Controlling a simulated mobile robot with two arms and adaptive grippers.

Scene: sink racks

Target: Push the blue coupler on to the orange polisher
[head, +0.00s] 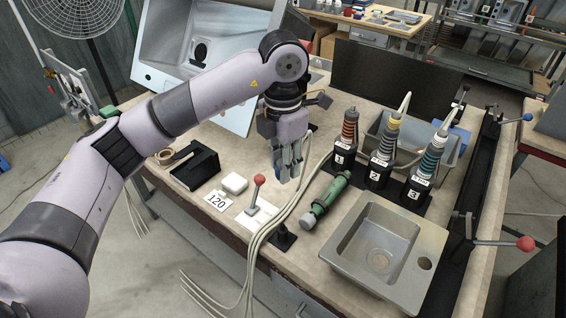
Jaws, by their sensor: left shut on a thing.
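My left gripper (288,176) points down over the bench, left of the numbered tools. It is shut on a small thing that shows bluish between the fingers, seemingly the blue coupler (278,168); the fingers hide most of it. The orange polisher (350,128), with orange-brown rings, stands upright in the black holder marked 1, to the right of my gripper and apart from it. My right gripper is not in view.
A green tool (326,200) lies in front, beside a steel sink (345,254). Pale hoses (262,238) cross the bench. A red-knobbed lever (258,190) stands near the front edge.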

